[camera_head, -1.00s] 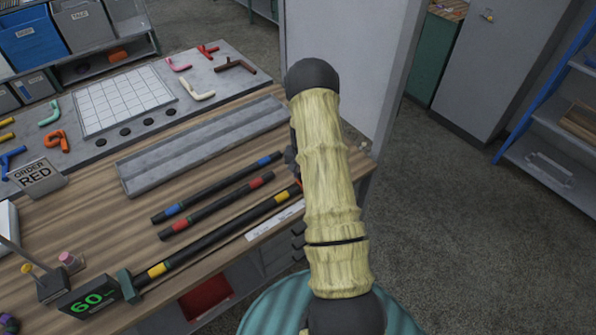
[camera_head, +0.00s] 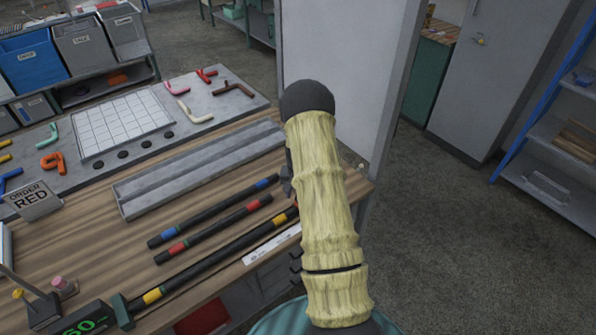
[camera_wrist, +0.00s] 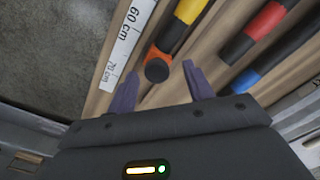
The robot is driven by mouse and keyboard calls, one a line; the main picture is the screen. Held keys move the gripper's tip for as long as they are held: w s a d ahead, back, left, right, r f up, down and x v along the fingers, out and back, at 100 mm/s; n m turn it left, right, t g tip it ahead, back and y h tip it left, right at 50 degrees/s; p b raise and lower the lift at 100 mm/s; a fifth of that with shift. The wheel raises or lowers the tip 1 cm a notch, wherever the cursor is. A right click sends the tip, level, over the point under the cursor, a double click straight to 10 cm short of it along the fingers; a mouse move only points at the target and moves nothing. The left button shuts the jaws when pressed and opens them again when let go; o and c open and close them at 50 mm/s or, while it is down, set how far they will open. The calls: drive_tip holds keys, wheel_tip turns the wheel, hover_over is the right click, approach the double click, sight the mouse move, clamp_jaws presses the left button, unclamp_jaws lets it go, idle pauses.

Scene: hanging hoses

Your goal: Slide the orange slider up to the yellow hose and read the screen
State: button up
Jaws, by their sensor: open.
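The yellow hose (camera_head: 215,259) is black with yellow bands and lies along the bench's front, its near end at a dark green block (camera_head: 121,309). The orange slider (camera_wrist: 153,55) with a dark round knob is at the hose's far end, close to a yellow band (camera_wrist: 188,12); whether they touch I cannot tell. My gripper (camera_wrist: 160,71) is open, its two purple fingers on either side of the knob. In the head view, my arm hides most of the slider. The screen (camera_head: 82,322) shows green digits like 60, cut by the frame's bottom edge.
A white ruler (camera_wrist: 125,40) marked 60 cm and 70 cm lies beside the hose. A red-banded hose (camera_head: 212,229) and a blue-banded hose (camera_head: 212,212) lie behind it. A grey trough (camera_head: 200,165) is farther back. A sign (camera_head: 31,200) reads ORDER RED.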

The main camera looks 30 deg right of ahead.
wheel_tip(320, 180, up, 16)
drive_tip(key=b, duration=0.3)
drive_tip(key=shift+a, duration=0.1)
idle(0.4)
drive_tip(key=s+a+r+n+t, duration=0.2)
drive_tip(key=s+a+r+n, duration=0.2)
drive_tip(key=s+a, duration=1.6)
drive_tip(key=a+n, duration=0.1)
drive_tip(key=n, duration=0.2)
drive_tip(key=shift+a+n+t, duration=0.2)
drive_tip(key=shift+n+t, duration=0.1)
drive_tip(key=shift+n, duration=0.1)
drive_tip(key=shift+s, duration=0.1)
